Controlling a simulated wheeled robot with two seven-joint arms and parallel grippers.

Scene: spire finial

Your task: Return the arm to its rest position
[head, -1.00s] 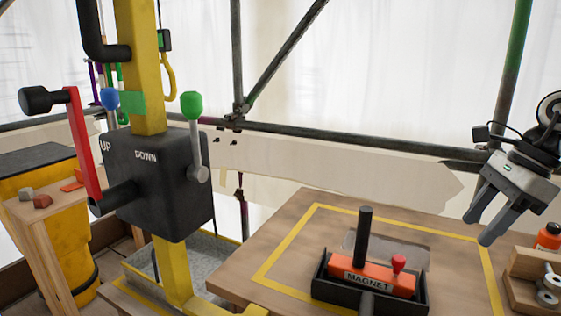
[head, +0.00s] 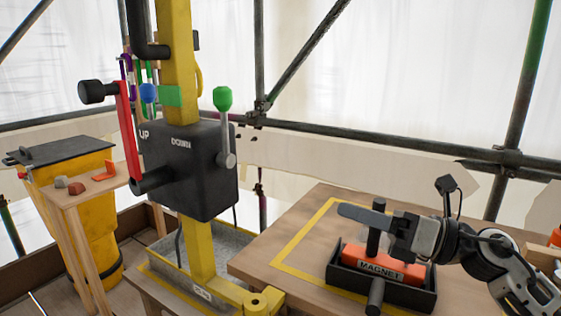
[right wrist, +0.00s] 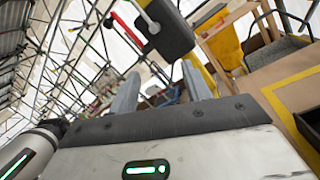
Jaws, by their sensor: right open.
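My right gripper (head: 364,213) is in the head view at the right, its fingers pointing left above the wooden table. It appears in front of the orange magnet block (head: 408,271) marked MAGNET and partly hides it. In the right wrist view its two grey fingers (right wrist: 160,92) stand apart with nothing between them. The magnet block sits in a black tray (head: 345,283) with a black upright handle. My left gripper is not in view.
A black UP/DOWN box (head: 190,180) with a red crank (head: 129,130) and a green-knobbed lever (head: 224,130) is on a yellow post (head: 178,70). A yellow bin (head: 85,215) and small wooden stand (head: 90,190) are at left. Scaffold rails run behind.

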